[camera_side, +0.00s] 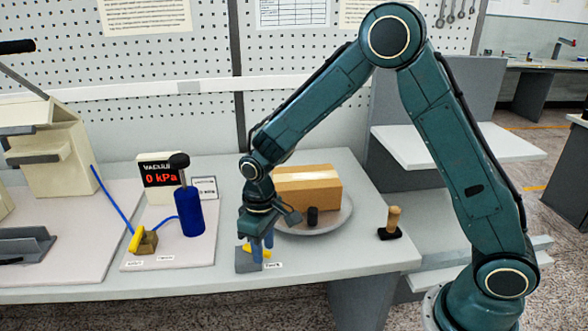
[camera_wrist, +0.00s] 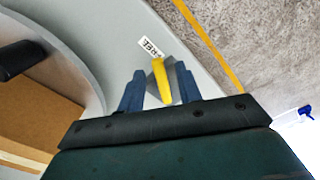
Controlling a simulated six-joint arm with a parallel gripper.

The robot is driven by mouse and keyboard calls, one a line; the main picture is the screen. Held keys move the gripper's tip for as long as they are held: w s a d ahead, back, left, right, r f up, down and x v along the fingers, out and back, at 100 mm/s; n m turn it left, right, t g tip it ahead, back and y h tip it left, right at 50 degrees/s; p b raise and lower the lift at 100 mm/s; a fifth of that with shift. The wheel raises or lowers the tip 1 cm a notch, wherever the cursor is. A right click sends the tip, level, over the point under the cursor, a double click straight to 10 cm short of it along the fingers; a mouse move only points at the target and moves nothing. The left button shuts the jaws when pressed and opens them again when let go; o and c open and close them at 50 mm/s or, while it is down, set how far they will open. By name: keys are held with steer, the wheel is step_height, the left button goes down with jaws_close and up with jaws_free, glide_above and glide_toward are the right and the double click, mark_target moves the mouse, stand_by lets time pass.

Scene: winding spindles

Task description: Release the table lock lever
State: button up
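The yellow lock lever (camera_wrist: 160,78) sits on a small grey block beside a white label (camera_wrist: 150,47) on the bench. In the side view a bit of yellow lever (camera_side: 247,248) shows over its grey block (camera_side: 246,262). My gripper (camera_side: 263,250) is down at the lever, with its blue fingers pointing down. In the wrist view my gripper (camera_wrist: 160,72) is open, with one finger on each side of the lever. Gaps show between the lever and the fingers. The fingers partly hide the lever in the side view.
A round turntable (camera_side: 340,222) carrying a cardboard box (camera_side: 308,187) and a dark knob (camera_side: 313,216) stands close behind my gripper. A blue pump cylinder (camera_side: 190,211), a yellow-handled valve (camera_side: 145,241) and a gauge reading 0 kPa (camera_side: 160,172) stand left. A wooden-handled stamp (camera_side: 392,221) stands right.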

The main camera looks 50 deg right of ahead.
jaws_close()
steer(key=shift+w+d+n, duration=0.1)
steer(key=shift+d+n, duration=0.1)
steer(key=shift+n, duration=0.45)
steer(key=shift+w+d+n, duration=0.1)
steer(key=shift+d+n, duration=0.1)
steer(key=shift+n, duration=0.45)
jaws_free()
steer(key=shift+r, duration=0.1)
